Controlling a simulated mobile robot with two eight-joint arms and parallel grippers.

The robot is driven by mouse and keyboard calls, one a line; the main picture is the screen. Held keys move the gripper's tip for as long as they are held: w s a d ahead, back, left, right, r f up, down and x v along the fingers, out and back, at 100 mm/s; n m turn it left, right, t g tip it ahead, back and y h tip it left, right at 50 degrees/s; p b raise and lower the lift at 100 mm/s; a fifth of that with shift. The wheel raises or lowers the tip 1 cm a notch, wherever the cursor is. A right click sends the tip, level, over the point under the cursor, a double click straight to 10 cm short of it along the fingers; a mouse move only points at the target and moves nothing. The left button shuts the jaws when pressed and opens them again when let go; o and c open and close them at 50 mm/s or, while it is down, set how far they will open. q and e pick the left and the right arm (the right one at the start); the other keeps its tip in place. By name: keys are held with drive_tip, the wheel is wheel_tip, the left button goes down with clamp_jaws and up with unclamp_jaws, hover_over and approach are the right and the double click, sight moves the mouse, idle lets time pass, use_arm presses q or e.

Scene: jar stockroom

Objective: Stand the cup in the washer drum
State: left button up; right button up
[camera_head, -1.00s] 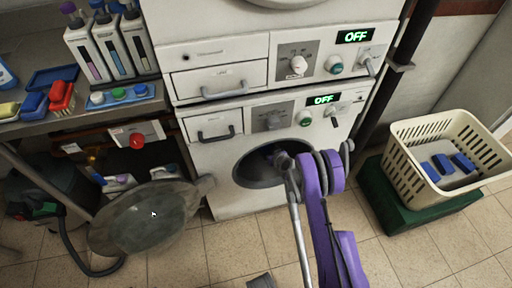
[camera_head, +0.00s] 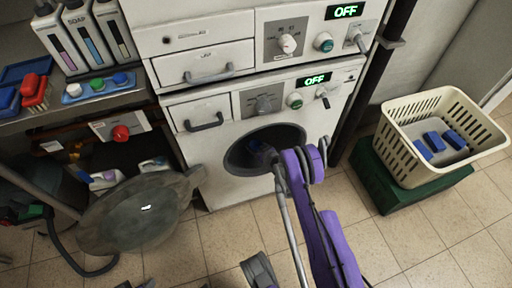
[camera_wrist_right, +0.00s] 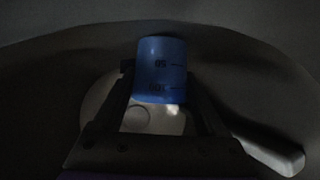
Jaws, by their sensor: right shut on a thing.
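The blue cup (camera_wrist_right: 161,65) with dark scale marks shows in the right wrist view between the fingers of my right gripper (camera_wrist_right: 160,72), which is shut on it. In the head view the cup is a small dark blue patch (camera_head: 255,147) inside the washer drum (camera_head: 240,159) of the lower machine. My right arm reaches in through the round opening, and its wrist hides part of it. The drum is dark, and I cannot tell whether the cup touches its wall.
The round washer door (camera_head: 140,214) hangs open at the left. A cream basket (camera_head: 400,157) with blue items stands on a green box (camera_head: 400,195) at the right. Soap bottles and a shelf (camera_head: 70,117) are at the left. Tiled floor lies in front.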

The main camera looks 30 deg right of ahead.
drive_tip(key=o, duration=1.3)
